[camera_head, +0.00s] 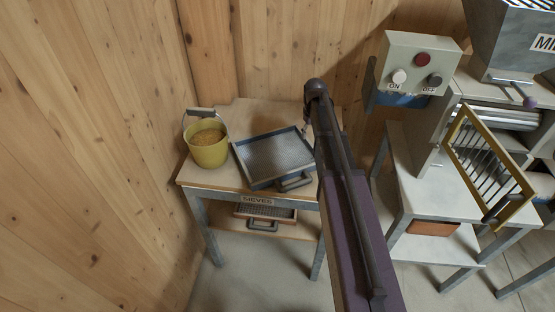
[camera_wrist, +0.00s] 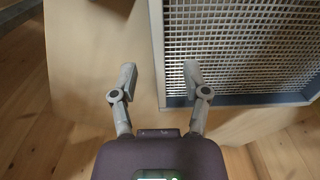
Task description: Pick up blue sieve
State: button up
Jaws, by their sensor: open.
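The blue sieve (camera_head: 272,157) lies flat on the wooden top of the sieve table, with a blue-grey frame, a metal mesh and a dark handle on its front side. In the wrist view the sieve (camera_wrist: 240,45) fills the upper right, its mesh and one frame corner showing. My gripper (camera_wrist: 159,78) is open and empty. In that view its right fingertip is at the sieve's left frame edge and its left fingertip is over bare wood; I cannot tell the height gap. In the head view my arm passes right of the sieve, and the fingers are mostly hidden.
A yellow bucket (camera_head: 208,148) of grain stands left of the sieve. An orange-framed sieve (camera_head: 265,213) lies on the lower shelf. A wooden wall (camera_head: 90,130) closes off the left. Right stands a machine with a control box (camera_head: 415,65) and a yellow-framed rack (camera_head: 487,165).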

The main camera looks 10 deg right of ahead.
aim_at(311, 143)
jog(key=shift+f, duration=0.15)
jog(key=f+b, duration=0.2)
jog(key=b, duration=0.1)
jog(key=shift+s+d+f, duration=0.15)
jog(key=shift+s+f, duration=0.1)
jog(key=shift+f, duration=0.15)
jog(key=shift+f+b, duration=1.1)
grip_shut()
